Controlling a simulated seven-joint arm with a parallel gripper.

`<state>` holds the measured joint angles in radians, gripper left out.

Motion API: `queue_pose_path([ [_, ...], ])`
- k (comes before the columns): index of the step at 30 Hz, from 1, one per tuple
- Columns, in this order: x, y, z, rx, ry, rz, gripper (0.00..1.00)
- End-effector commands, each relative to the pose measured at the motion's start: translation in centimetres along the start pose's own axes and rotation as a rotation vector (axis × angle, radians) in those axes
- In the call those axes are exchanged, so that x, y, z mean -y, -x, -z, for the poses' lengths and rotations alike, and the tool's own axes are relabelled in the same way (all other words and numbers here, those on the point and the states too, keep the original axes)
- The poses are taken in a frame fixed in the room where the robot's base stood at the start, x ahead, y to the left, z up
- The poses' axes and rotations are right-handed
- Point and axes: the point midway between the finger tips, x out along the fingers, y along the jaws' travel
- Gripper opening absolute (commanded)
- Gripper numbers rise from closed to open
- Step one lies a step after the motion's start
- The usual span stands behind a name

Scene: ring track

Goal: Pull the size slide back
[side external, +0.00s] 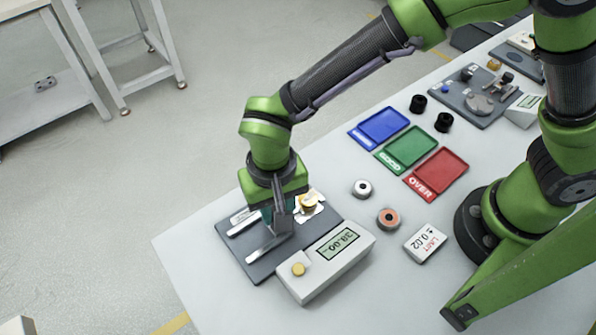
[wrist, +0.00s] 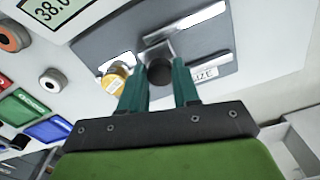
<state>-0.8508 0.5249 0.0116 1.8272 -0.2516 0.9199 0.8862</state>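The dark gauge plate (side external: 236,248) lies near the table's front left corner and carries light metal rails (side external: 265,247). In the wrist view a label reading SIZE (wrist: 205,75) sits beside the rails. The size slide's round black knob (wrist: 158,75) stands up between my gripper's two teal fingers (wrist: 160,82). The fingers are apart, one on each side of the knob; whether they press on it I cannot tell. In the side view my gripper (side external: 277,222) points down over the plate and hides the knob.
A grey readout box (side external: 325,263) showing 38.00 adjoins the plate. A brass-coloured round part (side external: 308,204) sits on a white patch by the plate's far edge. Two rings (side external: 362,189), (side external: 388,219), a LIMIT card (side external: 425,243) and blue, green and red trays (side external: 436,172) lie beyond.

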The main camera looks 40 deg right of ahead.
Motion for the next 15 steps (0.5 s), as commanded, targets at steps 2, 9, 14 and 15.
queue_pose_path([
  [2,0.01,0.03,0.00,0.000,0.000,0.000,0.18],
  [9,0.02,0.04,0.01,0.000,0.000,0.001,0.00],
  [14,0.43,0.03,-0.11,0.000,0.002,0.001,0.00],
  [15,0.83,0.00,-0.23,0.000,0.003,0.001,0.00],
])
